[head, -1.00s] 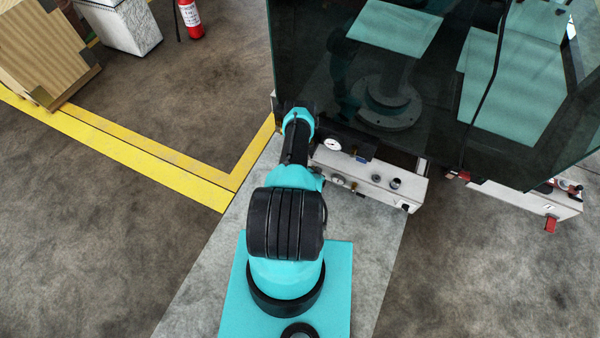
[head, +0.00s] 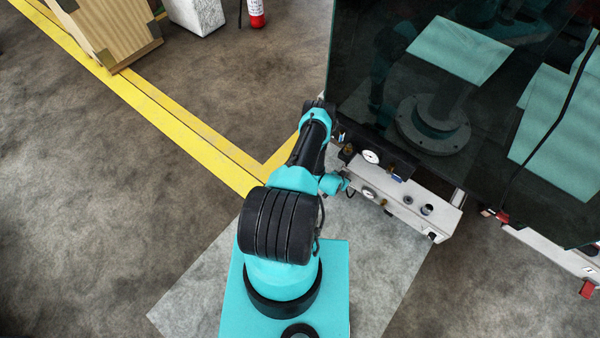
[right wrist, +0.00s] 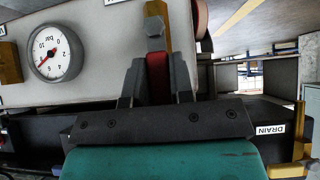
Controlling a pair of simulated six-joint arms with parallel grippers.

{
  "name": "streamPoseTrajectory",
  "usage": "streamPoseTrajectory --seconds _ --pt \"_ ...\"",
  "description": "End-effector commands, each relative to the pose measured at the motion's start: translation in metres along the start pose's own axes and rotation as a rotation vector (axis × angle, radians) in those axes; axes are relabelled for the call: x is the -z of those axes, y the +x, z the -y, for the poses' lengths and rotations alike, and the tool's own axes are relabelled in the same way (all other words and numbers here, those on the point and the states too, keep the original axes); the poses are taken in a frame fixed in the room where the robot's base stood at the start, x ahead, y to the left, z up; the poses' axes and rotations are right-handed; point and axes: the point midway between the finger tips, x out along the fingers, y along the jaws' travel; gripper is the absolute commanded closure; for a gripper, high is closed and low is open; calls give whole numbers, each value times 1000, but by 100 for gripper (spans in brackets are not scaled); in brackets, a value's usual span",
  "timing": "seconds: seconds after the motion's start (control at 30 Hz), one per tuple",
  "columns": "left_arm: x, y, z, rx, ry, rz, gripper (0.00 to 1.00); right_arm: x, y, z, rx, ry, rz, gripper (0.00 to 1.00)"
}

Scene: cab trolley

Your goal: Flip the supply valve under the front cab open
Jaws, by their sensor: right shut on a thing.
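In the right wrist view my right gripper (right wrist: 158,82) is shut on a red valve lever (right wrist: 158,72), which sits between its two grey fingers. A brass-coloured part and a grey hex bolt (right wrist: 154,28) show at the lever's far end. A pressure gauge (right wrist: 55,52), seen upside down, is on the pale panel left of the fingers. In the head view my arm reaches the left end of the white valve panel (head: 405,212) under the glass cab front, near the gauge (head: 371,157). The gripper and lever are hard to make out there. My left gripper is not in view.
A DRAIN label (right wrist: 270,131) and a yellow valve handle (right wrist: 300,130) are at the right of the wrist view. The dark glass cab (head: 400,75) overhangs the panel. A wooden crate (head: 115,30) and a fire extinguisher (head: 256,12) stand farther back. The floor at left is clear.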

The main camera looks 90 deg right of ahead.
Motion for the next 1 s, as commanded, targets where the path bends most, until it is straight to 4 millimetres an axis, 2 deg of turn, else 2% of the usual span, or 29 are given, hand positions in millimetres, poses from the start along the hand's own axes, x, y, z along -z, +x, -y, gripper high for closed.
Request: streamPoseTrajectory --seconds 0.17,0.2,0.43,0.77,1.0 --pt "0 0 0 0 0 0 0 2 1 2 4 -4 -3 100" --pt "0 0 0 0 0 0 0 2 1 2 4 -4 -3 76" --pt "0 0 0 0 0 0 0 1 0 1 3 -3 -1 54" --pt "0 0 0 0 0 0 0 0 -2 1 2 -2 0 53" --pt "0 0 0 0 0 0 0 0 -20 1 2 -3 2 53"
